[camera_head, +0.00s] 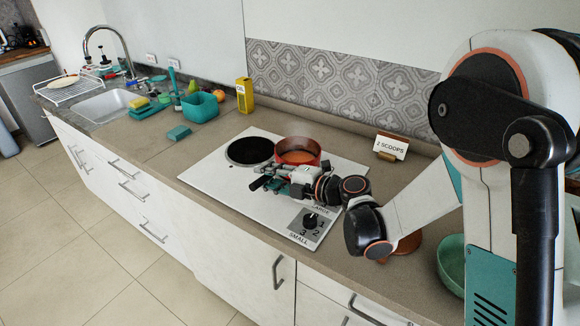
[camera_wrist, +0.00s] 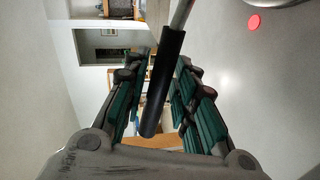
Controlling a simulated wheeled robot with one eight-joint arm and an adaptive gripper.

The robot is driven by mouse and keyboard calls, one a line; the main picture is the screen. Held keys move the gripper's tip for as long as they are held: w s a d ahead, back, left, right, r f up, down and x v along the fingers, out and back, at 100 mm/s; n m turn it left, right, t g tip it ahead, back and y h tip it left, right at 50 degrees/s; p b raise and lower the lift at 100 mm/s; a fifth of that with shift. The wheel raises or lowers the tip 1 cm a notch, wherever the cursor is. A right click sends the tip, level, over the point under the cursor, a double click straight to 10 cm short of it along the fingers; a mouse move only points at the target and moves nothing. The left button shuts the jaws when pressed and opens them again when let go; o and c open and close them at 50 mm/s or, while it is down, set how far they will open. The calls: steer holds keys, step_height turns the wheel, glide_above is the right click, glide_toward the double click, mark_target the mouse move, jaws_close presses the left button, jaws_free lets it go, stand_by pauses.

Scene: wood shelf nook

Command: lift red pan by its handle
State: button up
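The red pan (camera_head: 298,147) sits on the right burner of a white cooktop in the head view. My gripper (camera_head: 262,184) is low over the cooktop, just in front of the pan. In the wrist view the pan's black handle (camera_wrist: 162,80) lies lengthwise between the two green-padded fingers of my open gripper (camera_wrist: 155,95). Gaps show between the handle and both fingers, and I see no clear contact. A metal rod joins the handle to the pan, whose edge shows at the top right. In the head view my gripper hides most of the handle.
The white cooktop (camera_head: 215,163) has a bare black burner (camera_head: 250,151) on the left and a dial (camera_head: 311,221) in front. A "2 SCOOPS" sign (camera_head: 391,146) stands to the right. A teal bowl (camera_head: 452,262) is near my arm. Teal containers and a sink are left.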

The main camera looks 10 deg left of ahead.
jaws_close()
steer(key=shift+r, duration=0.15)
